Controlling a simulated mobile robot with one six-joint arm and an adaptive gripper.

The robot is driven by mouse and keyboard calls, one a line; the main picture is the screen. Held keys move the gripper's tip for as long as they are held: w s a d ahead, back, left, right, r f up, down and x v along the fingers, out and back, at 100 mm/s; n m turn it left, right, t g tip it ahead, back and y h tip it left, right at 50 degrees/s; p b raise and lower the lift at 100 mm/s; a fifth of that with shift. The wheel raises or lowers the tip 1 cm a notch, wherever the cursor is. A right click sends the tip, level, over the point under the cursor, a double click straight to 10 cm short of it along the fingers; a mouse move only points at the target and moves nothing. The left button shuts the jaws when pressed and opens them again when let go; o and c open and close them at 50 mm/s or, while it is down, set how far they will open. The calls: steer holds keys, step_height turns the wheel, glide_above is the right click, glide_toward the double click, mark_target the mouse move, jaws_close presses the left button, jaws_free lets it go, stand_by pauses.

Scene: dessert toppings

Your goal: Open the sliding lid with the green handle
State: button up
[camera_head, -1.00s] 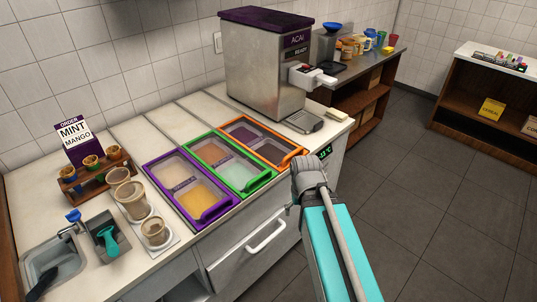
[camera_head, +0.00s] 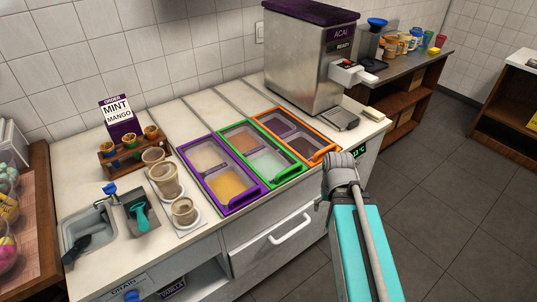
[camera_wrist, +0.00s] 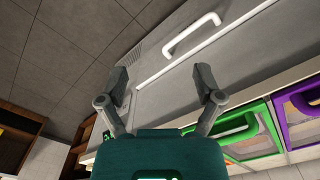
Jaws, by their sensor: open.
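The green-framed lid (camera_head: 248,127) lies in the counter between the purple and orange lids, over brown and pale mint contents. Its green handle (camera_head: 291,175) is at the front edge, and the lid looks closed. In the wrist view the green handle (camera_wrist: 234,129) is to the right of my gripper. My gripper (camera_wrist: 162,84) is open, with nothing between its fingers, in front of the cabinet. In the head view my arm's end is just right of the orange lid's front corner; the fingertips are hidden there.
The purple lid (camera_head: 183,149) and orange lid (camera_head: 333,151) flank the green one. A white drawer handle (camera_head: 291,227) projects below the counter. Cups (camera_head: 165,181), a cone rack (camera_head: 107,159) and a sink (camera_head: 72,238) are left. The acai machine (camera_head: 300,65) stands behind. Floor at right is clear.

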steer(key=shift+w+a+r, duration=0.15)
steer(key=shift+w+r, duration=0.15)
steer(key=shift+c, duration=0.7)
step_height(320, 180, up, 13)
steer(key=m+t+y+p, duration=0.1)
steer(key=m+t+p, duration=0.1)
steer(key=m+p, duration=0.95)
glide_above(288, 169)
steer(key=s+d+p, duration=0.2)
steer(key=n, duration=0.1)
steer(key=shift+s, duration=0.1)
steer(key=shift+f+b, duration=0.2)
steer(key=shift+b, duration=0.2)
steer(key=f+b, duration=0.4)
steer(key=w+a+f+b, duration=0.1)
steer(key=f+b, duration=0.3)
steer(key=w+f+b, duration=0.1)
steer(key=f+b, duration=0.4)
steer(key=shift+a, duration=0.35)
steer(key=shift+c, duration=0.2)
jaws_close()
steer(key=shift+w, duration=0.1)
